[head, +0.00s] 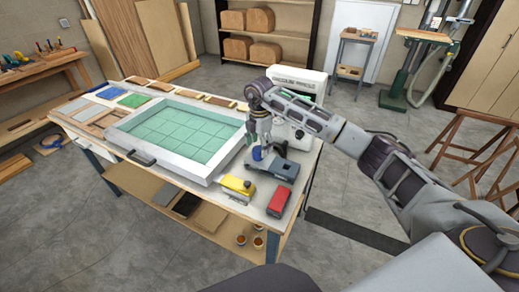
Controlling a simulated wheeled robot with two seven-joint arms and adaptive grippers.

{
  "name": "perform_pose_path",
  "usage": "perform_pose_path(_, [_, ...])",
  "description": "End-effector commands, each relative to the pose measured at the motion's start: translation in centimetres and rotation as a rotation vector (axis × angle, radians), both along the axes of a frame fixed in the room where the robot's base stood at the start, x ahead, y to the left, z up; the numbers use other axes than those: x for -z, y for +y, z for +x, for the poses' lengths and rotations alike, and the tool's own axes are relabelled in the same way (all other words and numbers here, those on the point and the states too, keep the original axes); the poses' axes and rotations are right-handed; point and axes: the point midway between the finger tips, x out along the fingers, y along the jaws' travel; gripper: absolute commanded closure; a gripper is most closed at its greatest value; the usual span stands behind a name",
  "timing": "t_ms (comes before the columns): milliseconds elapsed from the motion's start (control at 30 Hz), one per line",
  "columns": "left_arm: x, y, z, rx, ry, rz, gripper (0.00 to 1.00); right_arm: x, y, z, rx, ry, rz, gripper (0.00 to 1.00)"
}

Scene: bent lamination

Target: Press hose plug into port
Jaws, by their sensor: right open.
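My right gripper (259,142) points down over the right part of the workbench and is open. A small blue piece (257,154) shows just below its fingertips; I cannot tell whether they touch it or whether it is the hose plug. Next to it on the right lies a dark grey device (284,169) on the bench top. The white-framed press bed (205,174) with a green gridded surface lies to the left of the gripper. I cannot make out the port or a hose at this size. My left gripper is not in view.
A yellow block (237,186) and a red block (279,201) sit near the bench's front right corner. A white machine (312,80) stands behind my right arm. Wood strips and coloured sheets (133,100) line the bench's back left.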

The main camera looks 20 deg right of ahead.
Motion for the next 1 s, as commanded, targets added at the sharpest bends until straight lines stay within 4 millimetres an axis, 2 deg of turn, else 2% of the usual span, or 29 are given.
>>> perform_pose_path(33, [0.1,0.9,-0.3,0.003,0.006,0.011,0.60,-0.6,0.0,0.1,0.000,-0.003,0.000,0.31])
perform_pose_path(300, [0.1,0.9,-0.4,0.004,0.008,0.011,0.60,-3.6,-0.1,0.1,0.001,-0.002,0.001,0.31])
perform_pose_path(467, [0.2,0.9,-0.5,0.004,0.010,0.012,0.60,-4.7,-0.1,0.1,0.002,-0.002,0.001,0.31])
perform_pose_path(1000, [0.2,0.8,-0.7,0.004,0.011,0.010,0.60,-5.1,-0.1,0.0,0.001,-0.001,0.000,0.31])
